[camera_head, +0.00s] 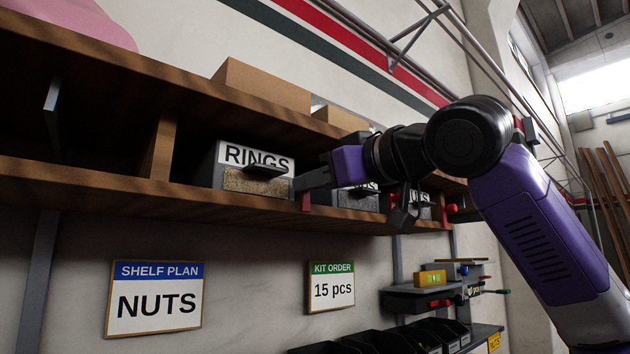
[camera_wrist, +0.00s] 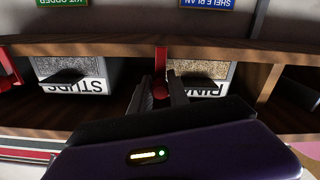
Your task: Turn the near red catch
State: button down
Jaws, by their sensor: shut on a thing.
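The near red catch (camera_wrist: 161,62) is on the shelf's front edge between the RINGS and STUDS boxes, and its ball knob (camera_wrist: 160,91) sits between my fingers. In the head view a strip of the near red catch (camera_head: 305,201) shows below my gripper (camera_head: 310,180); the knob is hidden there. My gripper (camera_wrist: 159,92) is shut on the knob in the wrist view.
The RINGS box (camera_head: 228,160) is close left of my gripper. The STUDS box (camera_wrist: 72,68) is on the other side. The wooden shelf edge (camera_head: 130,186) runs beneath them. Signs for NUTS (camera_head: 155,300) and 15 pcs (camera_head: 331,287) hang below.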

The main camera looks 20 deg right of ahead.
aim_at(320, 212)
jog(key=shift+f, duration=0.1)
jog(key=d+f+m+b, duration=0.1)
jog(key=m, duration=0.3)
jog(key=w+d+f+m+b, duration=0.1)
jog(key=m, duration=0.4)
jog(key=d+f+m+b, duration=0.1)
jog(key=m, duration=0.4)
jog(key=shift+w+d, duration=0.15)
jog(key=shift+d, duration=0.1)
jog(key=shift+d+f+m+b, duration=0.1)
jog(key=shift+f+m+b, duration=0.2)
jog(key=shift+m, duration=0.7)
jog(key=shift+d+f+m+b, duration=0.15)
jog(key=shift+f+m, duration=0.15)
jog(key=shift+m, duration=0.7)
jog(key=shift+a, duration=0.1)
jog(key=c, duration=1.3)
grip_release()
jog(key=shift+o, duration=0.2)
jog(key=shift+r, duration=0.1)
